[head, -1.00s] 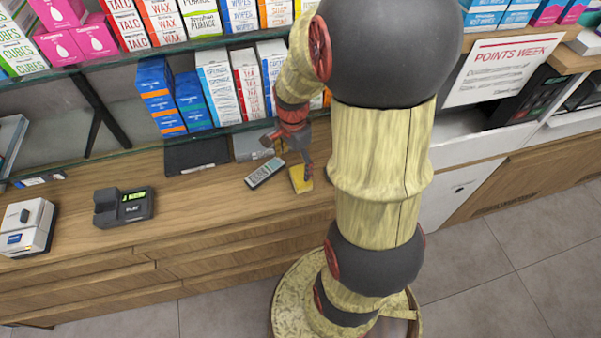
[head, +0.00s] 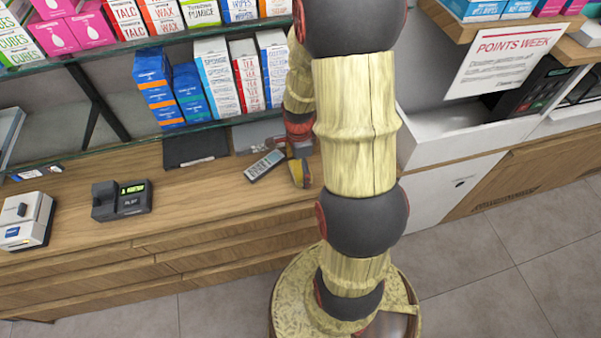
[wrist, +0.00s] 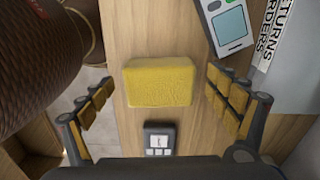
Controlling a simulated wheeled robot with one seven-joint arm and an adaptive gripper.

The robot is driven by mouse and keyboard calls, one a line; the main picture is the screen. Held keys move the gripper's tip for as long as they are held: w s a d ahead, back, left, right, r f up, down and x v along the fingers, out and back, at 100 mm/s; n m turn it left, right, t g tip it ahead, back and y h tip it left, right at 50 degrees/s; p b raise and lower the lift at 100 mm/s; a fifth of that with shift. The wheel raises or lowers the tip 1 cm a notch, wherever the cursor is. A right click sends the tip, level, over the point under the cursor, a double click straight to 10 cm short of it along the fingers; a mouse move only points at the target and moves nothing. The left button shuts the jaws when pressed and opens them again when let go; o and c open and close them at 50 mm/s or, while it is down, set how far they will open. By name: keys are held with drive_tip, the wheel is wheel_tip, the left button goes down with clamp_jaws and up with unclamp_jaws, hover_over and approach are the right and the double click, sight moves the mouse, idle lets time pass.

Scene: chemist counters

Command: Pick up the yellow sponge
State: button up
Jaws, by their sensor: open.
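The yellow sponge (wrist: 160,82) lies flat on the wooden counter, near the middle of the wrist view. My gripper (wrist: 162,102) is open, with one padded finger to the left of the sponge and one to the right. Both fingers look apart from the sponge, with bare counter showing on each side. In the head view my arm hides most of the gripper, and only a sliver of the sponge (head: 297,172) shows beside it.
A grey handheld device (head: 265,165) lies left of the sponge in the head view. A small dark keypad device (wrist: 160,139) is close to the sponge in the wrist view. A card terminal (head: 121,200) stands further left. Shelves of boxes (head: 217,80) are behind, above the counter.

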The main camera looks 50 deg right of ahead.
drive_tip(key=shift+f, duration=0.2)
drive_tip(key=shift+c, duration=0.7)
drive_tip(key=c, duration=0.8)
drive_tip(key=shift+c, duration=0.4)
